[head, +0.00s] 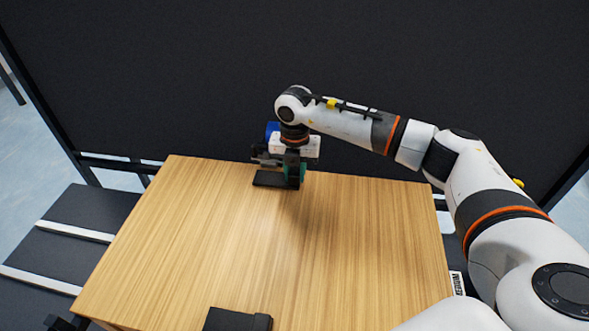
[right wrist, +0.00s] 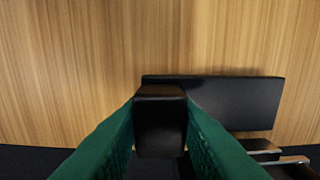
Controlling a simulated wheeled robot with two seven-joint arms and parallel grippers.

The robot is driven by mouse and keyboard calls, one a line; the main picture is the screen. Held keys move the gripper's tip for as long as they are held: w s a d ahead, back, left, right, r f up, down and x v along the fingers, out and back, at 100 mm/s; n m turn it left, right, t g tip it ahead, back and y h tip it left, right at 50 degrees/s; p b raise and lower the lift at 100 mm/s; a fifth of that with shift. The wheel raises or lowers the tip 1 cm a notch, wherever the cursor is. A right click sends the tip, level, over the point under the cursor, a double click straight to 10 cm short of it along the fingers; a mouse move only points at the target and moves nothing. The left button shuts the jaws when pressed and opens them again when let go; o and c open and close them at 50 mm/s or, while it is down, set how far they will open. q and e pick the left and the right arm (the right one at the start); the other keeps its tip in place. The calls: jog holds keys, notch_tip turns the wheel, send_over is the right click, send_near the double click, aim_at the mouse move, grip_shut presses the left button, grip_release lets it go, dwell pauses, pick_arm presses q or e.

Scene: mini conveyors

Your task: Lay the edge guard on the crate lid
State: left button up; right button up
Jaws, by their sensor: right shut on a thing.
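The crate lid (head: 230,240) is the broad, light wooden top in the middle of the head view; its wood grain also fills the upper part of the right wrist view (right wrist: 90,60). My right gripper (head: 293,181) is over the lid's far edge, pointing down. Its teal fingers are shut on the black edge guard (head: 267,180). In the right wrist view, the guard's raised block is between the fingers (right wrist: 160,122) and its flat plate (right wrist: 235,100) extends to the right. I cannot tell whether the plate touches the wood. My left gripper is not clearly in view.
A second black piece (head: 228,320), flat with a raised side, lies at the lid's near edge. A dark panel (head: 200,70) stands behind the lid. A dark surface with pale strips (head: 75,233) is at the left. The lid's middle is clear.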

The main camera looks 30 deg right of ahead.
jog(key=shift+f, duration=0.35)
jog(key=o, duration=1)
notch_tip(320, 180, up, 12)
jog(key=b, duration=0.4)
